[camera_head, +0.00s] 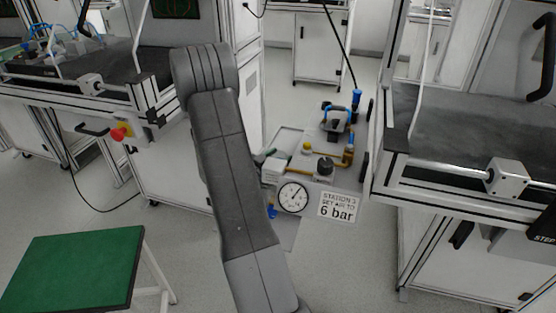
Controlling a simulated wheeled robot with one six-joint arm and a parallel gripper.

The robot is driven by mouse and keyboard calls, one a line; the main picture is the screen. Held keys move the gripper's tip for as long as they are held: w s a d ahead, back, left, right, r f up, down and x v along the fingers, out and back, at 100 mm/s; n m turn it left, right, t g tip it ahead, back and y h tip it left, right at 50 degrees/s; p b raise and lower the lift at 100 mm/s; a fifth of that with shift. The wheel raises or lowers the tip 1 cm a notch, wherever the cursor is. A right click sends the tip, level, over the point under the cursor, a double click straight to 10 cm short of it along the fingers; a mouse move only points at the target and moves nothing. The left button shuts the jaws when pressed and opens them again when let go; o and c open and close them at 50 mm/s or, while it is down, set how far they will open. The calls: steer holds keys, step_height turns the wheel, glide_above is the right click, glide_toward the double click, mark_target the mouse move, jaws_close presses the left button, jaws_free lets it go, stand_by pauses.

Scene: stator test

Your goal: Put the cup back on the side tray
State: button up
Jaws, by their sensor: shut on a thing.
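I see no cup in the head view. My gripper is not visible; my grey arm rises through the middle of the picture, and its far end is hidden behind its own links. A green-topped stand (75,268) with pale legs is at the lower left, and its top is bare. I cannot tell whether it is the side tray.
Workbenches stand at the left (60,90) and right (470,125), with a red knob (118,134) on the left one. Between them is a panel with a pressure gauge (293,197), orange pipes and a "6 bar" sign (339,206). The floor in front is clear.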

steer(key=shift+r, duration=0.1)
steer(key=shift+f, duration=0.2)
steer(key=o, duration=1)
steer(key=shift+r, duration=0.2)
steer(key=shift+s+a, duration=0.2)
steer(key=p+v, duration=0.1)
steer(key=v, duration=1)
steer(key=shift+s+a+p, duration=0.15)
steer(key=shift+s+p, duration=0.05)
steer(key=shift+p, duration=0.15)
steer(key=shift+w, duration=0.1)
